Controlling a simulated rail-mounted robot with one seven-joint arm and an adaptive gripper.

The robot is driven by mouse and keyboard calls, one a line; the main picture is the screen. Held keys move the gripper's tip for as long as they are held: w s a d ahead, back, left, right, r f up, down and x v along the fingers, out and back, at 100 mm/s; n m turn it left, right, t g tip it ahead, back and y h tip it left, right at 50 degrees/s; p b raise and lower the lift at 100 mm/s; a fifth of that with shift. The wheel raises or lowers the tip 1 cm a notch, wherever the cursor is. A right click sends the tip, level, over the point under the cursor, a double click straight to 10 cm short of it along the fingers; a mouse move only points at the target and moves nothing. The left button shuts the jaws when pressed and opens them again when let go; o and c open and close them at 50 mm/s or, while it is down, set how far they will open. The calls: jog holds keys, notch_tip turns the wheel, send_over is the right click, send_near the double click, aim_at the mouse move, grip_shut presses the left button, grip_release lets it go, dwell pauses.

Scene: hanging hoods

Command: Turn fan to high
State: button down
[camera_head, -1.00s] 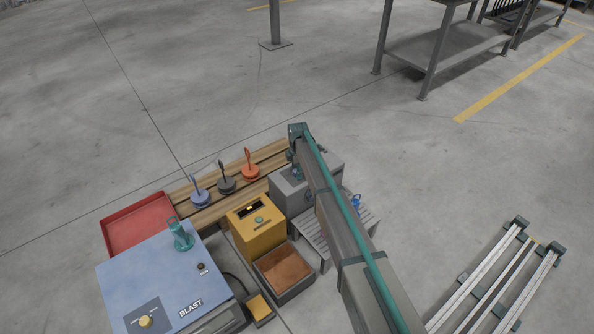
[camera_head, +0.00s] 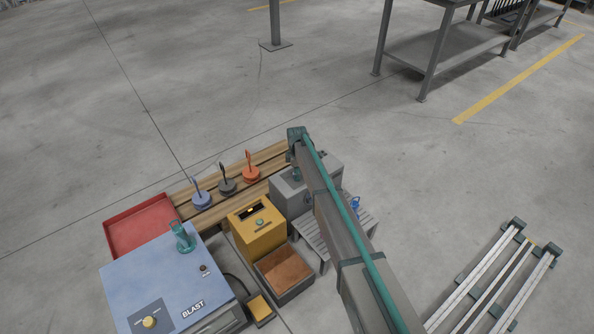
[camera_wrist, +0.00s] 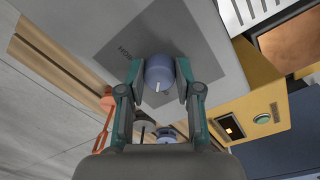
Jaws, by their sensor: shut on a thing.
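A round blue-grey knob (camera_wrist: 159,71) with a short white mark shows in the wrist view. It sits on a dark grey panel (camera_wrist: 185,30) on the face of a light grey box. The white mark is on the knob's lower edge in the picture. My gripper (camera_wrist: 160,82) has one finger on each side of the knob and is shut on it. In the head view the grey box (camera_head: 323,171) stands under my arm, which hides the knob.
A yellow box (camera_head: 262,231) and an open brown-filled tray (camera_head: 300,285) stand close beside the grey box. Blue, dark and orange round-based pieces (camera_head: 250,172) stand on wooden planks behind. A blue BLAST cabinet (camera_head: 150,275) and red tray (camera_head: 112,222) are at left.

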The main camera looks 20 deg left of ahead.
jog(key=m+p, duration=0.2)
jog(key=m, duration=0.2)
jog(key=shift+s+r+m+p, duration=0.1)
jog(key=shift+m+p, duration=0.2)
jog(key=shift+p, duration=0.05)
jog(key=m+p, duration=0.2)
jog(key=m, duration=0.3)
jog(key=m+p, duration=0.2)
jog(key=m, duration=0.3)
jog(key=shift+a+m+h, duration=0.1)
jog(key=shift+m+h, duration=0.3)
jog(key=m+p, duration=0.1)
jog(key=m, duration=0.4)
jog(key=shift+a+g, duration=0.1)
jog(key=shift+g, duration=0.2)
jog(key=c, duration=0.8)
grip_release()
jog(key=r, duration=1.1)
jog(key=shift+s+a+r, duration=0.1)
jog(key=shift+a+r, duration=0.2)
jog(key=shift+r, duration=0.1)
